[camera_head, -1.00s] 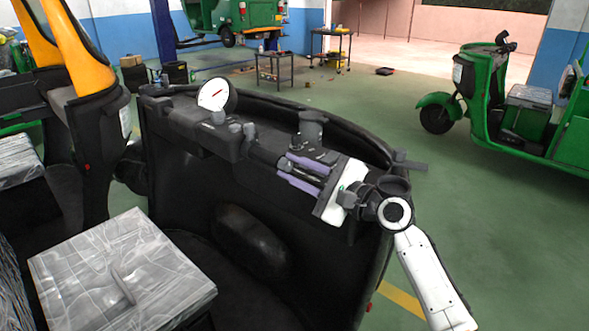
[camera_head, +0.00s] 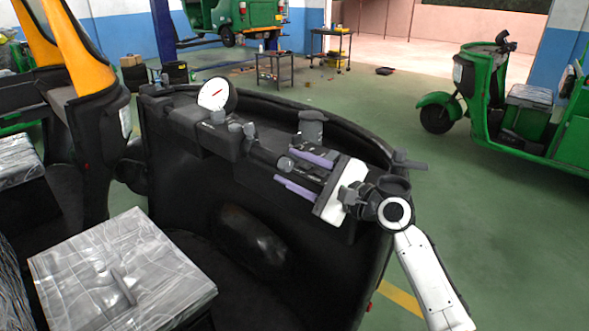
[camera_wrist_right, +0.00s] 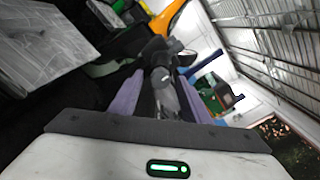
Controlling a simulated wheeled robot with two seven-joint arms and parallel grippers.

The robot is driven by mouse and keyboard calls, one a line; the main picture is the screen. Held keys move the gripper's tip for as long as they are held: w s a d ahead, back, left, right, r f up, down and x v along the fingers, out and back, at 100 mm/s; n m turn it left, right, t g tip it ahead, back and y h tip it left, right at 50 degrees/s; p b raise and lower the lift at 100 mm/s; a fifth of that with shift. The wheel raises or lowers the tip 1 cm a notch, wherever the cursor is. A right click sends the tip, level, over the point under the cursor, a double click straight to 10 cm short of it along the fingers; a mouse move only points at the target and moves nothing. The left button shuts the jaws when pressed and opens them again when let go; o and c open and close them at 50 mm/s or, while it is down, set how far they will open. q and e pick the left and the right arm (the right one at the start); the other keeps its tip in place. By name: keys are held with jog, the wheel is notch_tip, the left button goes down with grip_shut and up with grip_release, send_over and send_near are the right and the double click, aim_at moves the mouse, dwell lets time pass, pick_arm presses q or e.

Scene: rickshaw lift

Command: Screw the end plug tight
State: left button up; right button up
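My right gripper (camera_head: 284,165) reaches in from the right over the black dashboard (camera_head: 257,182), its two purple fingers spread apart. A small grey cylindrical piece, which looks like the end plug (camera_head: 286,163), sits at the end of a dark bar between the fingertips. In the right wrist view the plug (camera_wrist_right: 165,84) shows between the purple fingers of the gripper (camera_wrist_right: 160,78), with gaps on both sides. How far it is screwed in cannot be told. My left gripper is not in view.
A white round gauge (camera_head: 217,95) stands on the dashboard's left part. A grey cylinder (camera_head: 311,124) stands just behind my right gripper. A wrapped seat (camera_head: 120,270) is at the front left. A green rickshaw (camera_head: 530,110) and a small table (camera_head: 274,68) stand farther back.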

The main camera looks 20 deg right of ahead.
jog(key=b+v, duration=0.1)
jog(key=v, duration=0.9)
jog(key=shift+s+d+f, duration=0.1)
jog(key=shift+s, duration=0.05)
jog(key=s+a+f+n+g+h, duration=0.1)
jog(key=s+f+n+g+h, duration=0.3)
jog(key=f, duration=0.9)
jog(key=s+a+f+n+h, duration=0.1)
jog(key=s+f+n, duration=0.5)
jog(key=f, duration=0.7)
jog(key=s+a+f+n+g+h, duration=0.1)
jog(key=s+f+n, duration=0.5)
jog(key=s, duration=0.3)
jog(key=s+a+f+n+g+h, duration=0.1)
jog(key=s+a+f+n, duration=0.1)
jog(key=s+f+n, duration=0.4)
jog(key=s+f, duration=0.1)
jog(key=s, duration=0.3)
jog(key=shift+h, duration=0.3)
jog(key=shift+s, duration=0.1)
